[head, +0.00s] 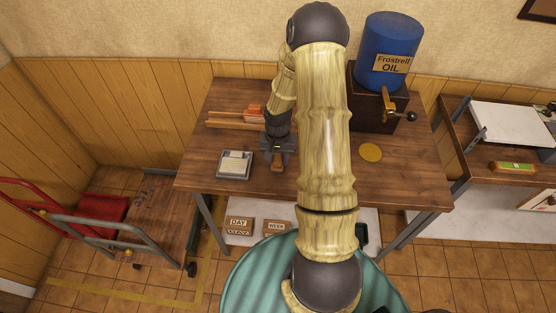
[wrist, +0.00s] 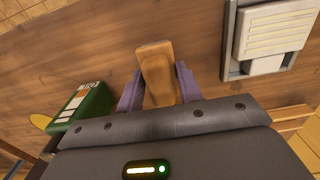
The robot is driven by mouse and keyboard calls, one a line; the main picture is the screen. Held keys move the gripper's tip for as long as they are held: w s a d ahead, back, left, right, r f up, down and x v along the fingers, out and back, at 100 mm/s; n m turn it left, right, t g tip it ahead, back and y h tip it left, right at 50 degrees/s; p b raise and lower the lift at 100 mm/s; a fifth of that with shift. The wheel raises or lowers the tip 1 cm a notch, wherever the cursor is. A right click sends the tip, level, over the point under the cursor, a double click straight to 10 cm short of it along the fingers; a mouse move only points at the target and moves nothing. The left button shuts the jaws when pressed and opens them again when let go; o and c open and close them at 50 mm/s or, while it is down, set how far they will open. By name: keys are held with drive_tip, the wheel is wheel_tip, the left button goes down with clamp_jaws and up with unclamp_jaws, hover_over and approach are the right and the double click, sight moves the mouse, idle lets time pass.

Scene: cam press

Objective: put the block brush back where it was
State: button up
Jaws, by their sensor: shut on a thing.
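My gripper (head: 278,158) hangs low over the left-middle part of the wooden table (head: 415,182). In the wrist view its two purple fingers (wrist: 158,88) are shut on a tan wooden block, which looks like the block brush (wrist: 157,70). The brush shows in the head view as a small brown end (head: 277,167) below the fingers. Its bristles are not visible. I cannot tell whether it touches the table.
A grey tray with a pale pad (head: 235,164) lies close left of my gripper. A wooden rack (head: 222,122) stands behind it. A green labelled box (wrist: 84,107) and yellow disc (head: 371,152) lie rightward. A blue oil drum (head: 388,50) stands at back right.

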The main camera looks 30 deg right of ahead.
sight(278, 156)
drive_tip(key=shift+f, duration=1)
drive_tip(key=shift+f, duration=0.15)
drive_tip(key=o, duration=1)
drive_tip(key=shift+o, duration=0.2)
wheel_tip(278, 156, up, 12)
drive_tip(key=shift+r+b, duration=0.2)
drive_tip(key=shift+b, duration=0.85)
